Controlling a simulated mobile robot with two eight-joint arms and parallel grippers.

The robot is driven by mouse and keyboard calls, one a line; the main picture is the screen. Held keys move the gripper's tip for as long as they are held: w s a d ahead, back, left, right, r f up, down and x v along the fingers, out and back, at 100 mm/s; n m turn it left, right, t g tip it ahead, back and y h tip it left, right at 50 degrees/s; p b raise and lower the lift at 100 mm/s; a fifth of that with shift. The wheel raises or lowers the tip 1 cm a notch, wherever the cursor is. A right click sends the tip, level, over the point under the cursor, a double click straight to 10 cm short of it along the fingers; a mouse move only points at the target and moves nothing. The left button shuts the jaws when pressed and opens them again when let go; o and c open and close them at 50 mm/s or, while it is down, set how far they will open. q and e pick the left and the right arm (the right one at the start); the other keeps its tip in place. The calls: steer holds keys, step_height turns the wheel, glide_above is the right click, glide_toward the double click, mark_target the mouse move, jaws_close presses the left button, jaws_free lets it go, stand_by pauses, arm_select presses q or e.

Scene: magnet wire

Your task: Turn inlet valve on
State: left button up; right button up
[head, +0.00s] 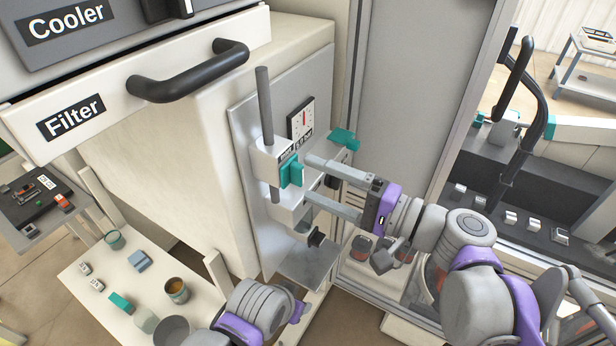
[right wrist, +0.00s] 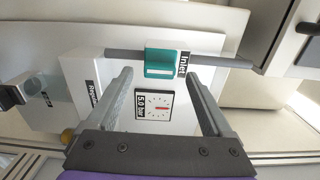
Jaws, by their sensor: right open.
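The inlet valve has a teal handle (head: 291,172) on a white block crossed by a grey vertical pipe. In the right wrist view the teal handle (right wrist: 160,62) sits beside the "Inlet" label, just beyond my fingertips. My right gripper (head: 309,178) is open and faces the valve panel from the right. Its two fingers are apart, one on each side of the handle's line in the right wrist view (right wrist: 158,76). I cannot tell whether they touch anything. Of my left gripper, only a purple part (head: 297,312) shows at the bottom; its fingers are hidden.
The filter drawer handle (head: 190,75) juts out at upper left. A low table (head: 100,262) with several cups and blocks stands at lower left.

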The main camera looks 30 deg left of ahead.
steer(key=d, duration=0.8)
steer(key=shift+s+b, duration=0.3)
steer(key=shift+s, duration=0.05)
steer(key=shift+d, duration=0.1)
steer(key=s+d+f+t+h, duration=0.15)
steer(key=d+f+h, duration=0.25)
steer(key=f, duration=0.4)
steer(key=s+d+f+h, duration=0.2)
steer(key=d+f+h, duration=0.15)
steer(key=f, duration=0.55)
steer(key=s+d+f+t+h, duration=0.1)
steer(key=s+d+f+h, duration=0.1)
steer(key=d+f+h, duration=0.3)
steer(key=s+d+f+n+t+h, duration=0.1)
steer(key=d+f+h, duration=0.4)
steer(key=d, duration=0.8)
step_height(320, 180, down, 3)
steer(key=shift+s+d+r+t, duration=0.2)
steer(key=shift+s+t, duration=0.25)
steer(key=shift+s, duration=0.3)
